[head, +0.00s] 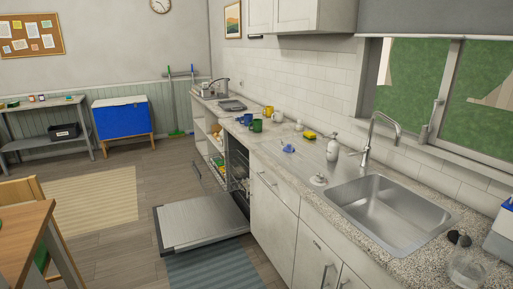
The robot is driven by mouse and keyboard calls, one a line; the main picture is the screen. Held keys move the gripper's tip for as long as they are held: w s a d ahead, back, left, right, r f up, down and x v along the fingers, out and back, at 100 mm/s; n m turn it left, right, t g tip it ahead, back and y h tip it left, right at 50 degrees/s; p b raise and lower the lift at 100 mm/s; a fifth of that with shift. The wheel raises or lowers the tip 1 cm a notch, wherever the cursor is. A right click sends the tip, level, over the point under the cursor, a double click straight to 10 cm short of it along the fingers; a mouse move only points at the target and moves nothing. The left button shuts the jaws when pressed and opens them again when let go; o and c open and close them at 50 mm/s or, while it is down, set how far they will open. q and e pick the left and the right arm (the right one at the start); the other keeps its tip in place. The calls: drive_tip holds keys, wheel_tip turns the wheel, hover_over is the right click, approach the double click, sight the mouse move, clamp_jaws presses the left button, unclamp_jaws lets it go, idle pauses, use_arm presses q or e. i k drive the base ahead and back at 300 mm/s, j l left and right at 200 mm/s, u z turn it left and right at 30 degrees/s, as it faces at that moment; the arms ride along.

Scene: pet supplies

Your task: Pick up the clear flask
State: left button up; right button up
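A clear, see-through rounded vessel, which looks like the flask (466,270), stands on the speckled countertop (408,268) at the lower right of the head view. Its outline is faint against the counter, and I cannot make out its neck or its exact shape. Small dark objects (459,238) are just behind it. Neither of my grippers shows in this view.
A steel sink (385,212) with a tall faucet (372,140) is left of the vessel. A blue and white container (499,240) stands at the right edge. The dishwasher door (203,222) hangs open low over the floor. Mugs (257,125) stand farther back.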

sight(287, 134)
drive_tip(key=i+j+u, duration=0.15)
drive_tip(key=i, duration=0.25)
drive_tip(key=i+u, duration=0.2)
drive_tip(key=i, duration=0.2)
drive_tip(key=i+j+z, duration=0.2)
drive_tip(key=i+z, duration=0.25)
drive_tip(key=i+j+z, duration=0.2)
drive_tip(key=z, duration=0.25)
drive_tip(key=i+j+z, duration=0.2)
drive_tip(key=j+z, duration=0.25)
